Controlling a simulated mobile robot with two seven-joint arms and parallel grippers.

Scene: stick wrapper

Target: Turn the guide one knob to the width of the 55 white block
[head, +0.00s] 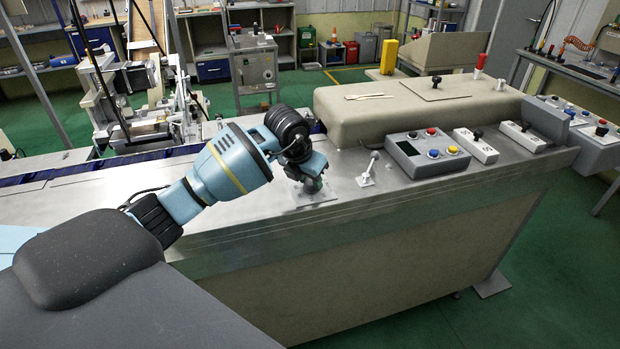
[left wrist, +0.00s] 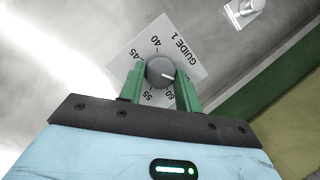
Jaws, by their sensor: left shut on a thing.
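The guide one knob (left wrist: 160,72) is a round grey knob with a white pointer line, on a white plate (left wrist: 190,62) printed GUIDE 1. Its pointer faces the right of the left wrist view, beyond the 60 mark and beside the right finger. The marks 40, 45, 55 and 60 are legible; other parts of the scale are covered. My left gripper (left wrist: 160,88) has its green fingers shut on the knob, one on each side. In the head view my left gripper (head: 312,184) points down onto the plate (head: 322,195). I cannot make out a 55 white block.
A small lever on a white plate (head: 367,172) stands right of the knob. A grey control box with buttons (head: 425,152) and switch boxes (head: 477,146) lie farther right. A beige cover (head: 400,110) stands behind. The metal top (head: 240,222) in front is clear.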

